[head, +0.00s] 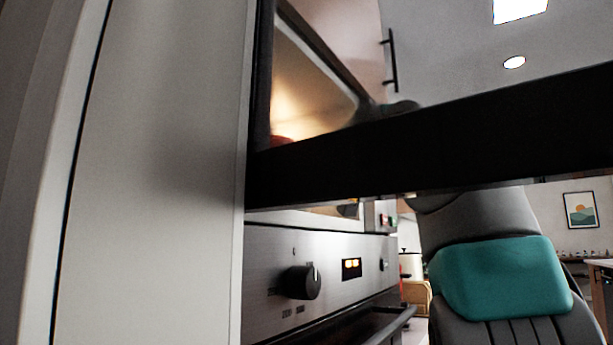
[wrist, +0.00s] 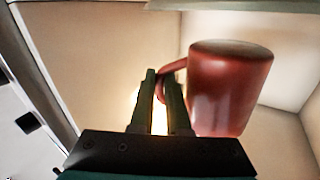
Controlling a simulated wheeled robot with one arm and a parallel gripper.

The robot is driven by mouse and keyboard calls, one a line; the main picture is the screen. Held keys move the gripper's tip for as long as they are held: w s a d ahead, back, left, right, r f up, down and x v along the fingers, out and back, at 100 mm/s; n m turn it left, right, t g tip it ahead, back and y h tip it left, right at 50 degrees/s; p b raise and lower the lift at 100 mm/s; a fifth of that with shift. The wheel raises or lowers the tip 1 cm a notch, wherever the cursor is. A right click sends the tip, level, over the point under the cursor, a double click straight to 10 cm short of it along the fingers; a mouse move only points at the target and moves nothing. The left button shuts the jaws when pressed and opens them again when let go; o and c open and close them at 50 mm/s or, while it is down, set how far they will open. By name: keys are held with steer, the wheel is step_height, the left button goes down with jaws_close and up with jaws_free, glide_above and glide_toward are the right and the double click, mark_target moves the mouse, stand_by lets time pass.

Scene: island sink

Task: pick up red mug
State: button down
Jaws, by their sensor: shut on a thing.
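The red mug (wrist: 231,88) fills the right middle of the wrist view, with its handle on the left side. My gripper (wrist: 161,77) is shut on the mug's handle (wrist: 174,67). One finger seems to pass through the handle loop, though the fingers hide part of it. In the head view a small red patch, likely the mug (head: 283,139), shows low in the lit compartment. The dark door or edge hides the rest of it and my gripper there.
The pale-walled compartment (wrist: 280,55) encloses the mug closely. A dark frame bar (head: 430,125) crosses the head view in front. Below is a steel oven panel (head: 330,270) with a black knob (head: 303,282). A tall grey panel (head: 165,170) stands at left.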

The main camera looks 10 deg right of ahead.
steer(key=s+d, duration=0.3)
steer(key=d, duration=0.5)
steer(key=s+d, duration=0.4)
steer(key=d, duration=0.4)
steer(key=shift+d+p, duration=0.2)
steer(key=shift+p, duration=0.25)
